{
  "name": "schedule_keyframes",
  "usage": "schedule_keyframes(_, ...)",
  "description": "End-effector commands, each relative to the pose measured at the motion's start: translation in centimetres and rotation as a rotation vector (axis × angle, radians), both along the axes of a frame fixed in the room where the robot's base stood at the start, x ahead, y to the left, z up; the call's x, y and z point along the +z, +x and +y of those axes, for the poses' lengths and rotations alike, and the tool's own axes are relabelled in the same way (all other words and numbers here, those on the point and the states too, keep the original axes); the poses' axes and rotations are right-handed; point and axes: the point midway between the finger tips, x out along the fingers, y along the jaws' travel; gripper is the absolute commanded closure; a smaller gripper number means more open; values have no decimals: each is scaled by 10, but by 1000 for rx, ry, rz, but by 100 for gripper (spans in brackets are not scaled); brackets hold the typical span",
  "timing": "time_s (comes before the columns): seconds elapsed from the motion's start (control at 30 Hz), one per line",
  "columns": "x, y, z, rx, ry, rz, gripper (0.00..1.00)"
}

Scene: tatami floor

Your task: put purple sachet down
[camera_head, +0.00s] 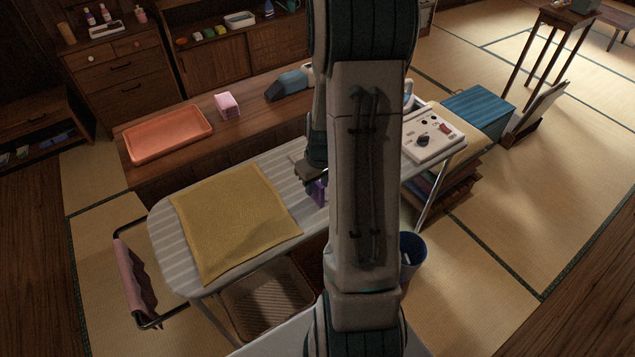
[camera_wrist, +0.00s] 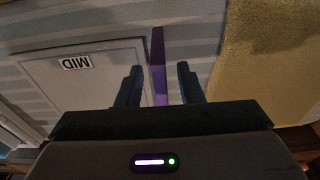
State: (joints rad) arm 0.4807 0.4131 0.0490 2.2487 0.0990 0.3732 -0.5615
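The purple sachet (camera_head: 318,191) stands on edge on the striped ironing board (camera_head: 165,232), partly hidden by my arm in the head view. In the wrist view the purple sachet (camera_wrist: 158,62) shows as a narrow upright strip between my two dark fingers. My gripper (camera_wrist: 160,82) is open around it, with a gap visible on each side. In the head view my gripper (camera_head: 314,176) is low over the board, just above the sachet. A pale panel labelled MID (camera_wrist: 85,85) lies beside the sachet in the wrist view.
A yellow cloth (camera_head: 232,218) covers the board's left part. A control box (camera_head: 434,138) sits at its right end. Behind is a low wooden bench with an orange tray (camera_head: 168,134), pink stack (camera_head: 228,106) and blue-grey iron-like object (camera_head: 288,85). A blue bin (camera_head: 411,255) stands below.

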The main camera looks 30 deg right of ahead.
Motion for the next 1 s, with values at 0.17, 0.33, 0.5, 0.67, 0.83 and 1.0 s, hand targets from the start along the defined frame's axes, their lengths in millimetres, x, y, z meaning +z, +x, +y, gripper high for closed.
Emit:
schedule_keyframes(0.17, 3, 0, 0, 0, 0, 0, 66)
schedule_keyframes(0.33, 19, -1, -1, 0, -2, -4, 66)
schedule_keyframes(0.5, 51, -4, -1, 0, -4, -6, 66)
schedule_keyframes(0.67, 81, -8, -1, 0, -3, -5, 66)
schedule_keyframes(0.83, 107, -12, -1, 1, -2, -4, 66)
schedule_keyframes(1.0, 121, -14, 0, 1, -1, -2, 66)
